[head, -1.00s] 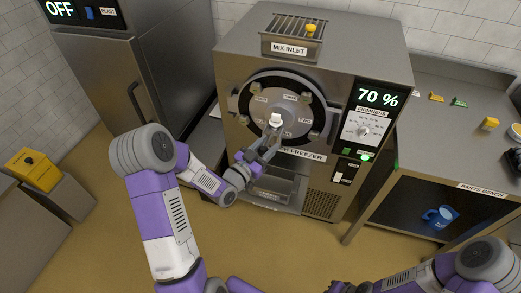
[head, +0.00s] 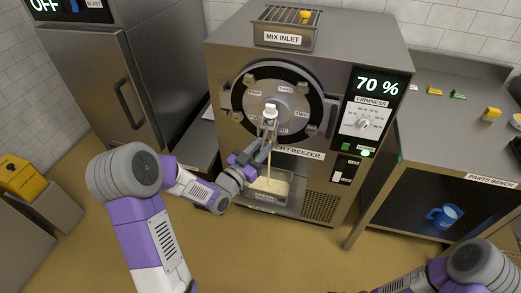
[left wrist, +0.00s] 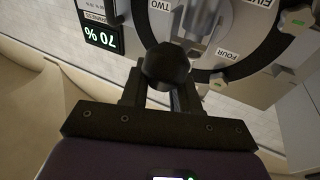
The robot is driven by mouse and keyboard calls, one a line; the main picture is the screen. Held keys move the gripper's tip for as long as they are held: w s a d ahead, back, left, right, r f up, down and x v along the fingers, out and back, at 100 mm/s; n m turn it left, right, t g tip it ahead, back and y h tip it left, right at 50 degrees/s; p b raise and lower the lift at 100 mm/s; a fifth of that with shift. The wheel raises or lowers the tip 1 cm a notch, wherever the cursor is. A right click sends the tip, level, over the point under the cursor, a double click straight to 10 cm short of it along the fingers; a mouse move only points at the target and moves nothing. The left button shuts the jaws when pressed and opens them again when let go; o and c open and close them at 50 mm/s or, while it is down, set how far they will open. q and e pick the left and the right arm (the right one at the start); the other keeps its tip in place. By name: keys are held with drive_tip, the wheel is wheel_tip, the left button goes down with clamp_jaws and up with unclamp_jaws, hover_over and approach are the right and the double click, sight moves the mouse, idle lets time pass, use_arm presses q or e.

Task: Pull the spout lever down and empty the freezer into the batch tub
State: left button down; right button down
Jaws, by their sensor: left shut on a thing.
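The batch freezer (head: 235,150) stands in the middle of the head view, with a round front door (head: 300,95) and a white-topped spout (head: 271,108) at the door's centre. A pale stream of mix (head: 268,150) runs from the spout into the batch tub (head: 287,190), which has pale mix in it. My left gripper (head: 262,148) is at the front of the spout, partly hidden by its own wrist. In the left wrist view it is shut on the dark round knob (left wrist: 166,64) of the spout lever. My right gripper is out of view; only its arm shows at the lower right.
The display (head: 376,86) reads 70 %, above a firmness dial (head: 363,123). A parts bench (head: 460,160) stands at right, with small coloured parts on top and a blue jug (head: 443,216) below. A tall blast cabinet (head: 105,90) stands at left.

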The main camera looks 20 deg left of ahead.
use_arm(q)
drive_tip(key=shift+s+d+f, duration=0.15)
drive_tip(key=shift+d+f, duration=0.05)
drive_tip(key=shift+f, duration=0.4)
drive_tip(key=c, duration=0.7)
unclamp_jaws()
drive_tip(key=shift+a, duration=0.1)
drive_tip(key=shift+s+a, duration=0.2)
drive_tip(key=shift+s, duration=0.15)
drive_tip(key=s, duration=0.6)
drive_tip(key=shift+s+a+p, duration=0.3)
drive_tip(key=shift+a, duration=0.15)
